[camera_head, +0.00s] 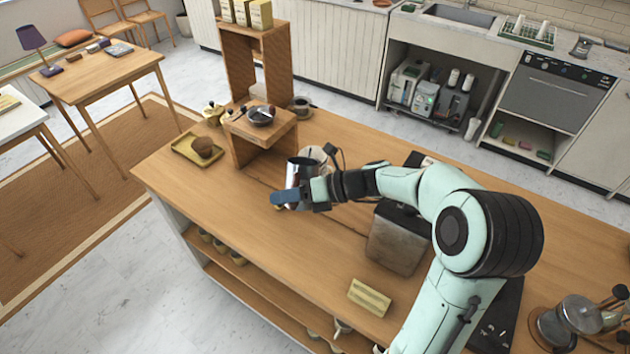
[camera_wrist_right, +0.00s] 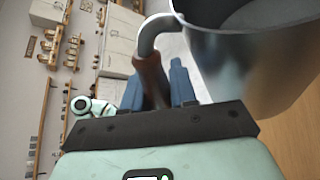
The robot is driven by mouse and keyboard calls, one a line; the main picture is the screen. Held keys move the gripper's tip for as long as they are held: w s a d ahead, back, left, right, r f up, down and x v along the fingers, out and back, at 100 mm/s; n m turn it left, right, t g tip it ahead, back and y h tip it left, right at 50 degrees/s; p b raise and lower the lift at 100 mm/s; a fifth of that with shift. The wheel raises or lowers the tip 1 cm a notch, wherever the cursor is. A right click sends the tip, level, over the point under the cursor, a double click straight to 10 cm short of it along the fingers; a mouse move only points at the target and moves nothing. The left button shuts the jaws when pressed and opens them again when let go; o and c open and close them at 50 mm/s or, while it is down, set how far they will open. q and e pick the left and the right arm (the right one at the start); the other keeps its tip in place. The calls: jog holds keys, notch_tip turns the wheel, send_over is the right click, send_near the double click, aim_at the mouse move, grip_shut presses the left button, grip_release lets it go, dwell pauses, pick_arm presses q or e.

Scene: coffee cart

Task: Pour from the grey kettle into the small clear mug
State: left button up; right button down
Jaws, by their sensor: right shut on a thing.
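The grey kettle (camera_head: 299,171) is a shiny metal vessel above the middle of the wooden counter. My right gripper (camera_head: 296,196) is shut on its handle. In the right wrist view, the blue fingers of the gripper (camera_wrist_right: 156,88) close around the brown handle grip (camera_wrist_right: 151,75), and the metal body of the kettle (camera_wrist_right: 250,60) fills the upper right. The kettle looks roughly upright; I cannot tell whether its base touches the counter. I cannot make out the small clear mug; the kettle or my right arm may hide it. My left gripper is not in view.
A wooden stand (camera_head: 263,146) with a small metal bowl (camera_head: 260,115) is behind the kettle. A tray (camera_head: 184,148) with a brown round thing lies left. A pale round item (camera_head: 317,154) is close behind the kettle. A grey metal box (camera_head: 397,242) stands right. The front-left counter is clear.

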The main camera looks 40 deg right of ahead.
jog(key=shift+r, duration=0.1)
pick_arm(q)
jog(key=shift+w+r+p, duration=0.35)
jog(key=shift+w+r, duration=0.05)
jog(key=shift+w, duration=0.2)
pick_arm(e)
jog(key=shift+w+r, duration=0.15)
jog(key=shift+r, duration=0.2)
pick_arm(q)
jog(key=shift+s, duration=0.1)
pick_arm(e)
jog(key=shift+r, duration=0.1)
jog(key=shift+d+r+m+y, duration=0.2)
jog(key=shift+r+m+y, duration=0.1)
jog(key=shift+r+m, duration=0.25)
dwell(1.8)
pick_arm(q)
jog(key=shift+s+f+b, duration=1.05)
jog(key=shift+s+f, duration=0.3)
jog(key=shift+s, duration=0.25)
pick_arm(e)
jog(key=shift+s+a+f+n, duration=0.1)
jog(key=shift+f+n, duration=0.2)
jog(key=shift+f, duration=0.25)
jog(key=shift+s+a+f+n, duration=0.1)
jog(key=shift+f+n, duration=0.15)
jog(key=shift+f, duration=0.25)
